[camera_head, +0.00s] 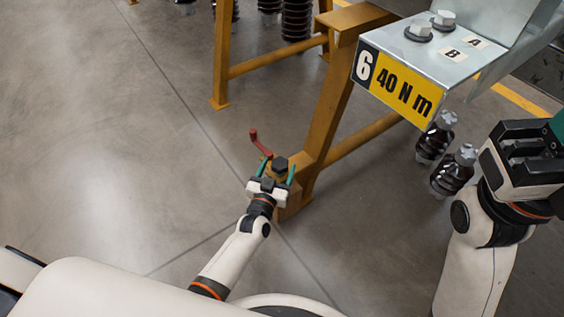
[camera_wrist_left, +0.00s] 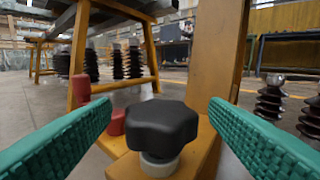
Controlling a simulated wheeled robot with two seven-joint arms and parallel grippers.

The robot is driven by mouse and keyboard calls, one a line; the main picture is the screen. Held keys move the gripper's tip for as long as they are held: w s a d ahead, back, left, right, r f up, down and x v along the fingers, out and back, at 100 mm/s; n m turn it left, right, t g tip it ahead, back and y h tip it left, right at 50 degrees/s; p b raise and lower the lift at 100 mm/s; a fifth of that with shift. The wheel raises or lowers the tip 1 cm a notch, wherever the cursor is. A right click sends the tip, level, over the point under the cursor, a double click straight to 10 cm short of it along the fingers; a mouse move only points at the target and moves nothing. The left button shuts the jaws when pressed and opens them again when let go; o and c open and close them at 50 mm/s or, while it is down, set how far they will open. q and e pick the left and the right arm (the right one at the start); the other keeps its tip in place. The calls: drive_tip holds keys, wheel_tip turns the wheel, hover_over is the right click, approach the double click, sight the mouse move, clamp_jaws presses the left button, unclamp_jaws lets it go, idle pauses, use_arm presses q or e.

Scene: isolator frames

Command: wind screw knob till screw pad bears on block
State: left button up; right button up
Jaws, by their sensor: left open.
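The screw knob (camera_head: 281,164) is black and lobed, at the foot of a yellow frame leg. In the left wrist view the knob (camera_wrist_left: 160,124) stands upright on a pale round stem. My left gripper (camera_head: 278,167) is open, with one green finger on each side of the knob. In the left wrist view gaps show between both fingers and the knob. I cannot make out the screw pad or the block it faces. My right gripper (camera_head: 524,150) is at the right edge, away from the knob; its finger gap is not clear.
A red crank handle (camera_head: 258,141) rises just beside the knob. A yellow frame leg (camera_head: 329,115) stands close behind it. A metal bracket with a yellow "40 N m" label (camera_head: 397,88) and dark ribbed insulators (camera_head: 452,171) are to the right. The floor at left is clear.

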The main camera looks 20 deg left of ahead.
sight(282, 158)
use_arm(q)
drive_tip(key=shift+w+b, duration=0.65)
drive_tip(key=shift+w, duration=1.4)
drive_tip(key=shift+c, duration=0.6)
drive_tip(key=c, duration=0.8)
